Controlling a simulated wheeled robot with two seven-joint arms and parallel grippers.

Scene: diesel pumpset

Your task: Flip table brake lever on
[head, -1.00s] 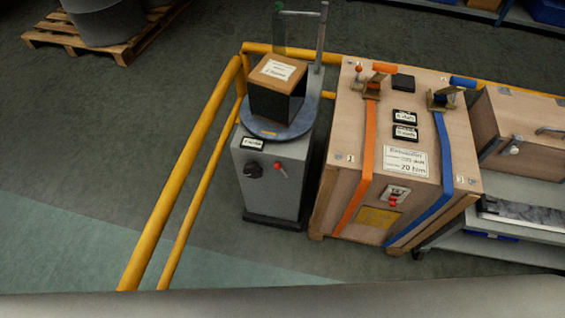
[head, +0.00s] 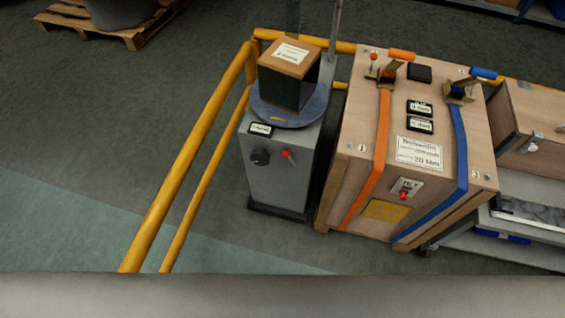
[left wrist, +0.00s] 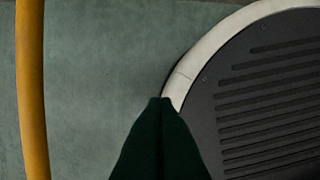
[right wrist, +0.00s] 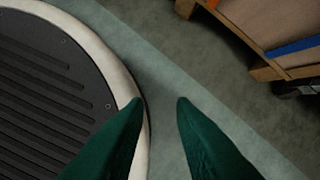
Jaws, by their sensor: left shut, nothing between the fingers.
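A small red-tipped lever (head: 288,155) sits on the front face of a grey pedestal (head: 277,185), right of a black knob (head: 260,157). A round blue-grey table (head: 284,112) tops the pedestal and carries a box (head: 288,75) with a brown top and dark sides. The label (head: 261,129) on the pedestal's top edge is too small to read. My left gripper (left wrist: 161,100) is shut and empty in the left wrist view. My right gripper (right wrist: 160,102) is open and empty in the right wrist view. Neither gripper shows in the head view; both are away from the lever.
A yellow rail (head: 190,160) runs left of and behind the pedestal; it also passes left of my left gripper (left wrist: 32,90). A wooden crate (head: 350,150) with orange and blue straps stands close right of the pedestal. The floor before the pedestal is clear.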

